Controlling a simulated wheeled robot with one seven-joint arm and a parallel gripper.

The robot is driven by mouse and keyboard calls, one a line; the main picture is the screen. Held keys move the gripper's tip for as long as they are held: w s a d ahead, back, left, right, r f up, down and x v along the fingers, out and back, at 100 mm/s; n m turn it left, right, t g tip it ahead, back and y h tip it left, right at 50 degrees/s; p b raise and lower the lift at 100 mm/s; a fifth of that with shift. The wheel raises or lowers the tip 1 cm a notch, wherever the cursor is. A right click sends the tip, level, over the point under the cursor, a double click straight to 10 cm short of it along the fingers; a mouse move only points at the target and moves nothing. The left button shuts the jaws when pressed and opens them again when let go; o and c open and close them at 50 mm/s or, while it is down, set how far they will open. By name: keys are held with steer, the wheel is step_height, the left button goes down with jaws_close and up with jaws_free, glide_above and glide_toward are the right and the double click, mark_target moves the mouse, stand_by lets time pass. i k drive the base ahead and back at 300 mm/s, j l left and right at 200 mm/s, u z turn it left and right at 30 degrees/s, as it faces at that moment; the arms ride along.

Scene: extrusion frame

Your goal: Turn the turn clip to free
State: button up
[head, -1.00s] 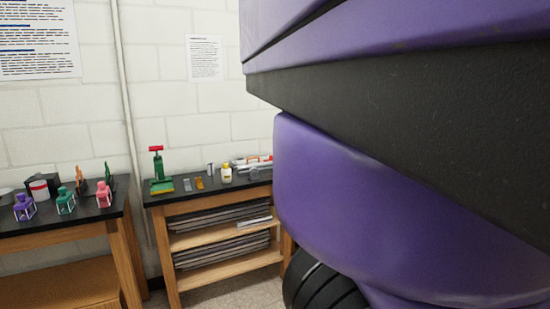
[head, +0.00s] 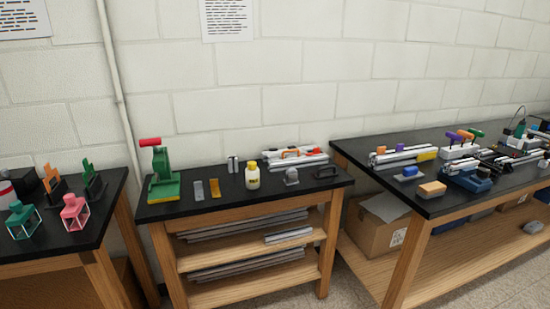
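I cannot make out the turn clip for certain; the parts are too small to tell. Silver extrusion bars (head: 293,162) with orange and red parts lie at the back right of the middle bench's black top. Another silver bar (head: 398,157) with a yellow end lies on the right bench, near several more bars and fittings (head: 510,160). My gripper is not in view.
The middle bench (head: 240,205) also holds a green press (head: 162,175) with a red handle, a yellow bottle (head: 252,176) and small plates. The left bench (head: 85,232) carries small coloured lanterns. A cardboard box (head: 375,228) sits under the right bench (head: 440,203). Floor shows between the benches.

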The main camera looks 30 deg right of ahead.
mark_target(315, 150)
steer(key=z, duration=0.8)
steer(key=i+l+u, duration=0.25)
steer(key=i, duration=0.25)
steer(key=i+l+u, duration=0.25)
steer(key=i, duration=0.25)
